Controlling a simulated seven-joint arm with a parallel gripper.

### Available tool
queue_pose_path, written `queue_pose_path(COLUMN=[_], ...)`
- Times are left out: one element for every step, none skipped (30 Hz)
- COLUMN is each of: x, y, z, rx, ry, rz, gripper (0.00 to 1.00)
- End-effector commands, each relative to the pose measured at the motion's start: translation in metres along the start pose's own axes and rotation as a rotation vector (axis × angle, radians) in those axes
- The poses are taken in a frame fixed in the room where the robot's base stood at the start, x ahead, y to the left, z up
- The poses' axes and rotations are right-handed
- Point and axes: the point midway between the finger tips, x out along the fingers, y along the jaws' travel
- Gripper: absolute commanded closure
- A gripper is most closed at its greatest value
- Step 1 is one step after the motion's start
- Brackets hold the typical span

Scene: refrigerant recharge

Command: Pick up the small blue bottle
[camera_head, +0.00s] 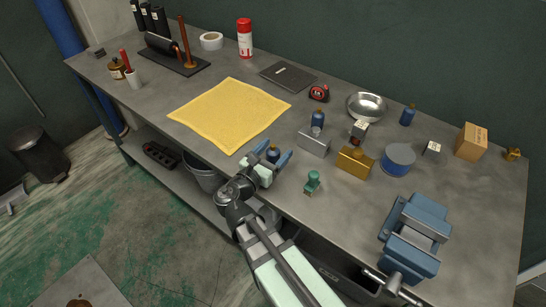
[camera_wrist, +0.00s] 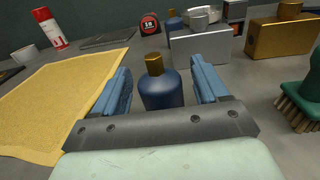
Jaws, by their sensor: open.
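A small blue bottle with a gold cap (camera_wrist: 160,90) stands upright on the bench, between the two blue fingers of my gripper (camera_wrist: 162,85) in the wrist view. The fingers are apart, with a visible gap on each side of the bottle. In the head view the same bottle (camera_head: 273,153) shows between the fingertips of my gripper (camera_head: 272,155) near the bench's front edge. Its lower part is hidden by the gripper body. Two similar blue bottles stand farther off: one (camera_head: 318,119) behind a silver block, one (camera_head: 407,115) near the back right.
A yellow cloth (camera_head: 230,113) lies left of my gripper. A silver block (camera_head: 313,143), a gold flask (camera_head: 355,161) and a green brush (camera_head: 312,182) stand to the right. A blue vise (camera_head: 415,235) is at the front right. Bare bench (camera_head: 345,215) lies between brush and vise.

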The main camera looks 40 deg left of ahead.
Motion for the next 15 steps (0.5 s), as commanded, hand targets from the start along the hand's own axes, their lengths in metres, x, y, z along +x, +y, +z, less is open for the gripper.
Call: queue_pose_path(x=[0.0060,0.0079,0.0093,0.0099,0.0101,0.0100,0.0098,0.0097,0.0096,0.0096,0.0096,0.0096,0.0096,0.0096,0.0095], y=[0.0001,0.0000,-0.0001,-0.0001,-0.0001,-0.0002,-0.0002,-0.0002,-0.0003,-0.0003,-0.0003,-0.0003,-0.0002,-0.0003,-0.0002], z=[0.0000,0.0000,0.0001,0.0001,0.0002,0.0002,0.0002,0.0002,0.0002,0.0002,0.0002,0.0002,0.0002,0.0002,0.0002], rx=[0.000,0.000,0.000,0.000,0.000,0.000,0.000,0.000,0.000,0.000,0.000,0.000,0.000,0.000,0.000], ry=[0.000,0.000,0.000,0.000,0.000,0.000,0.000,0.000,0.000,0.000,0.000,0.000,0.000,0.000,0.000], rz=[-0.002,-0.002,-0.002,-0.001,-0.001,0.000,0.000,0.000,0.000,0.000,0.000,0.000,0.000,0.000,0.000], gripper=[0.27,0.27,0.27,0.27,0.27,0.27,0.27,0.27,0.27,0.28,0.31,0.34,0.37,0.40,0.44])
